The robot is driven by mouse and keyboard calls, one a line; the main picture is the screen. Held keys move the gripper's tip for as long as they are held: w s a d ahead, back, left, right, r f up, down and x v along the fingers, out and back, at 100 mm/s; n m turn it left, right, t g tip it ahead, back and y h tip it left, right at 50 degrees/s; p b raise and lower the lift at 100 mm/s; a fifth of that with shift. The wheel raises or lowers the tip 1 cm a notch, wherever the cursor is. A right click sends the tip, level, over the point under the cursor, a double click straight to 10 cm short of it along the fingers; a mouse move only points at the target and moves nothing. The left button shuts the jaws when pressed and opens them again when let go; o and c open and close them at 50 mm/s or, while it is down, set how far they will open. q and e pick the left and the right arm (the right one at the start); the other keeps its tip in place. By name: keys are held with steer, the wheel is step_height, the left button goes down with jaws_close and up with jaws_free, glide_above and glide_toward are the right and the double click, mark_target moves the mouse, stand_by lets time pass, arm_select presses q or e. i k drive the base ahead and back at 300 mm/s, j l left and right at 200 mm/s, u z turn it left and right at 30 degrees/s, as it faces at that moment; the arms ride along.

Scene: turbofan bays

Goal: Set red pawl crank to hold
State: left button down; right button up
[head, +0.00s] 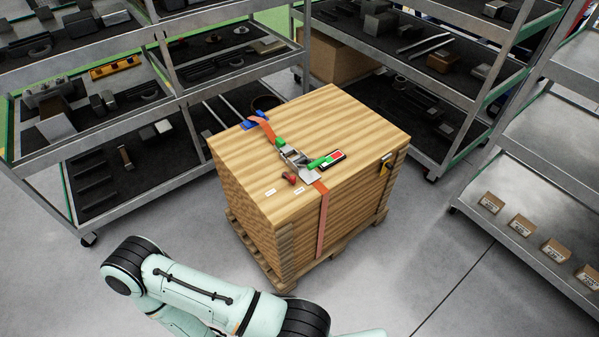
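A large wooden crate (245,165) stands on a pallet with an orange strap (322,225) over its top and down its front side. A metal ratchet (294,156) with green parts sits on the strap on the crate top. A small red knob-like part (290,178) at the ratchet's near side looks like the red pawl crank. Its exact setting is too small to tell. A dark plate with a red and a green field (337,157) lies to the right of the ratchet. Neither gripper is in view; only pale green arm links of mine show at the bottom.
Shelf racks with dark trays of parts stand behind the crate on the left (115,125) and the right (425,95). A rack at far right (510,185) holds several small cartons. Two small white labels lie near the ratchet. Grey floor is free right of the crate.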

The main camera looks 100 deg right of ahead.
mark_target(292, 178)
steer(key=i+l+z, duration=0.15)
steer(key=i+z, duration=1.05)
steer(key=i+j+z, duration=0.1)
steer(key=i+z, duration=0.3)
steer(key=i, duration=0.65)
steer(key=z, duration=3.85)
